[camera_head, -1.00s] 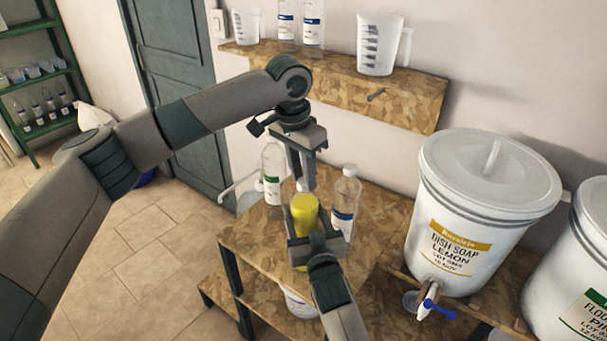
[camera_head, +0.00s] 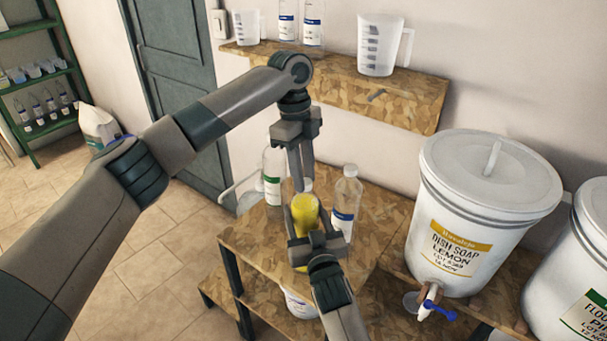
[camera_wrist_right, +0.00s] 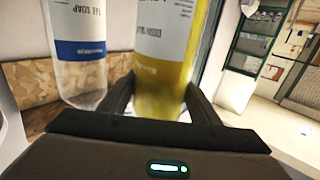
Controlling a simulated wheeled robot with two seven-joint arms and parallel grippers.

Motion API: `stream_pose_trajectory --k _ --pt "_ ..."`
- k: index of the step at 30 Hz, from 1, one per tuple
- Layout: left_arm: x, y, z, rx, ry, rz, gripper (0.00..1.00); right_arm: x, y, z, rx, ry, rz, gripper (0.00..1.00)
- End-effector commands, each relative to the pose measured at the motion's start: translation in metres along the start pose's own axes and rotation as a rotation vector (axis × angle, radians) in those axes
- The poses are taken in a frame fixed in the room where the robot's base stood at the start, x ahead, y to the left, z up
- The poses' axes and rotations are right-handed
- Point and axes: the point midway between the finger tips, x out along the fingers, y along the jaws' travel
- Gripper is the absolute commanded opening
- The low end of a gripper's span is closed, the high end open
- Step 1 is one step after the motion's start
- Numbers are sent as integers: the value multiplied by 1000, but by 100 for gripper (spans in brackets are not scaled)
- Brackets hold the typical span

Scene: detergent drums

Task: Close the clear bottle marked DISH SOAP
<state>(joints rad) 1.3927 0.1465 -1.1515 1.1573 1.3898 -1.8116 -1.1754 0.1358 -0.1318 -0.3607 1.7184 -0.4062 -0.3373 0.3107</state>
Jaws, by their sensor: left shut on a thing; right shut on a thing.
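A clear bottle of yellow liquid (camera_head: 305,214) stands upright in the middle of the head view. My right gripper (camera_head: 315,240) is shut around its body from the front. The right wrist view shows the yellow bottle (camera_wrist_right: 165,60) between the fingers, its label only partly readable. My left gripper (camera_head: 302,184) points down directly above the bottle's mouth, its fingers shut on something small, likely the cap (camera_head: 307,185). The fingers largely hide the cap and neck, so I cannot tell how the cap sits.
A clear bottle with a blue-banded label (camera_head: 344,205) stands close right of the held one; a green-labelled bottle (camera_head: 272,175) stands behind left. The white DISH SOAP LEMON drum (camera_head: 480,215) is at right, with a tap (camera_head: 428,305). A shelf (camera_head: 340,80) is above.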

Motion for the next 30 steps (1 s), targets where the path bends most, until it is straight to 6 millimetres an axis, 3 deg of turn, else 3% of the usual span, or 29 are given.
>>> stream_pose_trajectory --k 30 --pt "0 -4 -2 1448 -32 215 5 -1 0 2 0 -4 0 0"
